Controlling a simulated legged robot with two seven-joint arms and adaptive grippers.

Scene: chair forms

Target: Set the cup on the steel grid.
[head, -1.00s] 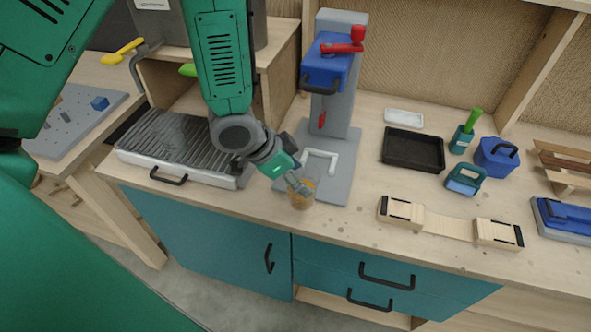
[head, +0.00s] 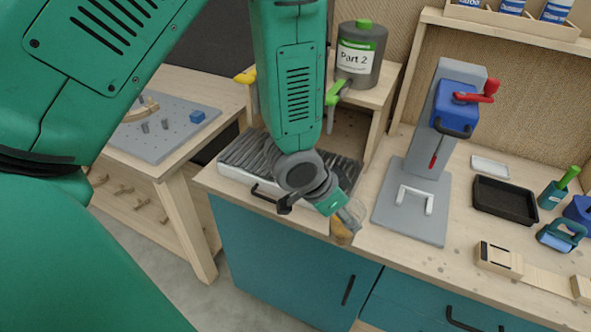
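The cup (head: 342,232) is clear with an amber-brown lower part. It is in the head view near the front edge of the counter. My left gripper (head: 350,214) is shut on the cup and partly hides it. The cup is tilted, and its clearance above the counter is hard to judge. The steel grid (head: 248,150) is a dark ribbed surface on a pale base with a black front handle, to the left of the cup. My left arm hides the grid's middle. My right gripper is not in view.
A grey press (head: 427,140) with a red lever stands right of the cup, on a grey base plate. A black tray (head: 505,199) lies farther right. A wooden shelf holds a grey "Part 2" canister (head: 360,75) behind the grid. A pegboard table (head: 165,135) stands left.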

